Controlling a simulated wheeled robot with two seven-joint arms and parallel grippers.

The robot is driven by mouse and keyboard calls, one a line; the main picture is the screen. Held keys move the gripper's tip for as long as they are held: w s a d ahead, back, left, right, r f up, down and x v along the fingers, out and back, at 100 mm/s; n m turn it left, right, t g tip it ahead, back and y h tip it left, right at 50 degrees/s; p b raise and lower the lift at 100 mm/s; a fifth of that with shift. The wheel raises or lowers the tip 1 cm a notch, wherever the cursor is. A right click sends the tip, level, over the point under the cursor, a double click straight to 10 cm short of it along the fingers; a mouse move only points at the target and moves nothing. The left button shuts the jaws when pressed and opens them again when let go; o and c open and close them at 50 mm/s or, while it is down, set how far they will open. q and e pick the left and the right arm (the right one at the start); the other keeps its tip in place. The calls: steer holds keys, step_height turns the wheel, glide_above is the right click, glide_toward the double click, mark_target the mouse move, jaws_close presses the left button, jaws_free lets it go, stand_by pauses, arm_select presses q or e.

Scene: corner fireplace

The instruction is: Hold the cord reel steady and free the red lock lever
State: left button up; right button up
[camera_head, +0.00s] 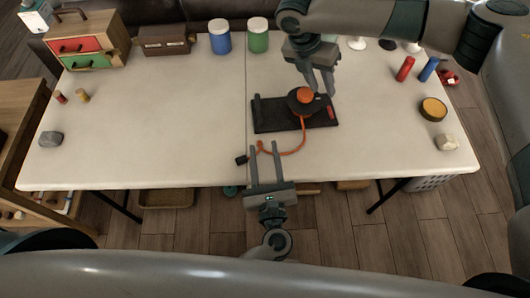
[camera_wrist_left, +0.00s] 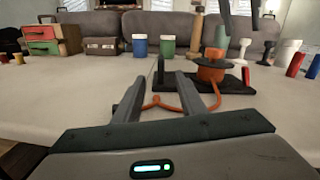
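The cord reel, a dark spool with an orange hub (camera_head: 305,95), sits on a black base plate (camera_head: 270,113) right of the table's middle. The red lock lever (camera_head: 331,112) is at the plate's right end; it also shows in the left wrist view (camera_wrist_left: 246,76). An orange cord (camera_head: 297,148) curls from the reel to a black plug (camera_head: 241,159). My left gripper (camera_head: 265,147) is open and empty at the table's front edge, apart from the reel. My right gripper (camera_head: 321,90) is open above and behind the reel, its fingers apart; I cannot tell any contact.
A drawer box (camera_head: 88,39), a brown case (camera_head: 166,40) and blue (camera_head: 220,37) and green (camera_head: 258,36) jars stand at the back. Red (camera_head: 405,69) and blue (camera_head: 428,69) cylinders, a yellow-topped round tin (camera_head: 433,108) and a stone (camera_head: 446,142) are at right. The table's left-centre is clear.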

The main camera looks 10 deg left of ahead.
mark_target(259, 111)
arm_select(q)
steer(key=shift+d+f, duration=0.1)
steer(key=shift+w, duration=0.1)
stand_by(0.3)
steer(key=x, duration=1.7)
steer(key=shift+w+f, duration=0.1)
steer(key=shift+f, duration=0.1)
steer(key=shift+c, duration=0.6)
